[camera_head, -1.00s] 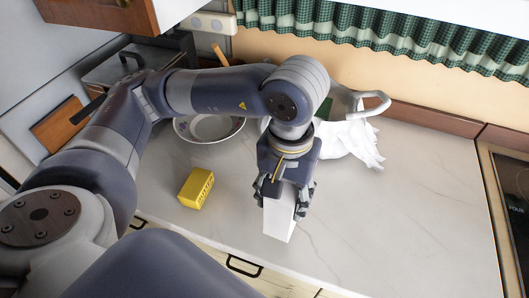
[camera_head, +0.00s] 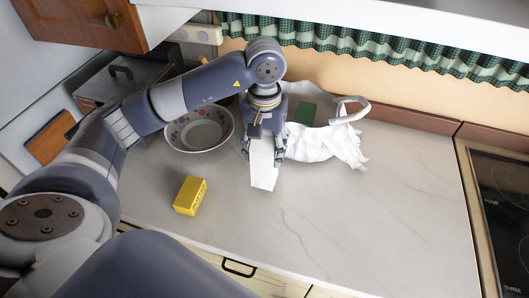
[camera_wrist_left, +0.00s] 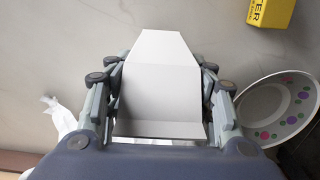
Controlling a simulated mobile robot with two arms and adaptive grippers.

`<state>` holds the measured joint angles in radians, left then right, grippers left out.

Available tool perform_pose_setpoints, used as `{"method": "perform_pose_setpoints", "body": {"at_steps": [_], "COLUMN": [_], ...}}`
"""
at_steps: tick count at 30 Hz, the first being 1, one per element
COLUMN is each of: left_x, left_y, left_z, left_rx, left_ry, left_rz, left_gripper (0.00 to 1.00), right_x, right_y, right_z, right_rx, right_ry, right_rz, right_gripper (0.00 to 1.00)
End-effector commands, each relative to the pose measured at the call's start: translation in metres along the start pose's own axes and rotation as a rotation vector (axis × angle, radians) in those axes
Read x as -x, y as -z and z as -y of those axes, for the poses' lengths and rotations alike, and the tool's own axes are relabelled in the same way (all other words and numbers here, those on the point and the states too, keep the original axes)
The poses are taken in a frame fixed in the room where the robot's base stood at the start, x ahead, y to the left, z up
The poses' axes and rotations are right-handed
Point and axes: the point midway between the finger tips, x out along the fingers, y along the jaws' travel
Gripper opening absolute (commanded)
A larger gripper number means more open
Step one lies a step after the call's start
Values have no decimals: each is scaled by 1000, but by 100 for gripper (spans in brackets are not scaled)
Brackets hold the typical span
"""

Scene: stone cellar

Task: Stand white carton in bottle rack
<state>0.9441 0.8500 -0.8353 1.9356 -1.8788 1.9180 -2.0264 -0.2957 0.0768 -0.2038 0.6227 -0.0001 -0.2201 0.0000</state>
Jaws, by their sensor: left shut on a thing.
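The white carton (camera_head: 263,171) is a plain pale box, held upright or nearly so over the counter. My left gripper (camera_head: 264,151) is shut on its upper part. In the left wrist view the carton (camera_wrist_left: 158,82) lies between the two finger pairs and reaches out past them. I cannot tell whether its lower end touches the counter. No bottle rack can be made out in these frames. My right gripper is not in view.
A yellow box (camera_head: 190,195) stands on the counter (camera_head: 350,225), left of the carton. A spotted bowl (camera_head: 199,128) is behind it. A crumpled white bag (camera_head: 335,143) with a green thing (camera_head: 305,114) lies right of the gripper. The hob (camera_head: 500,190) is far right. The front right counter is clear.

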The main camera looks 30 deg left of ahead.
Motion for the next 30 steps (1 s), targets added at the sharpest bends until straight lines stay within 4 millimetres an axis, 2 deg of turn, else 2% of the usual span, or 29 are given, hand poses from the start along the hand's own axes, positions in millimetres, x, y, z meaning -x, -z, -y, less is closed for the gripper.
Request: {"method": "perform_pose_setpoints", "body": {"at_steps": [4,11,25,26,28,30], "left_x": [-4,-30,-39,-40,-39,-39], "left_y": [3,3,4,3,3,3], "left_z": [1,1,1,1,1,1], "left_rx": [-1,-1,-1,-1,-1,-1], "left_ry": [-1,-1,-2,-1,-1,-1], "left_rz": [3,1,-3,0,0,0], "left_gripper": [2,2,2,52,68,70], "right_x": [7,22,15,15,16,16], "right_y": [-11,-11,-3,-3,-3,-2], "right_z": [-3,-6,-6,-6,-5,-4], "right_rx": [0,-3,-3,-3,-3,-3], "right_ry": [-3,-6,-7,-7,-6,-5], "right_rz": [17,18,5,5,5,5], "right_gripper": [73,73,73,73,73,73]}}
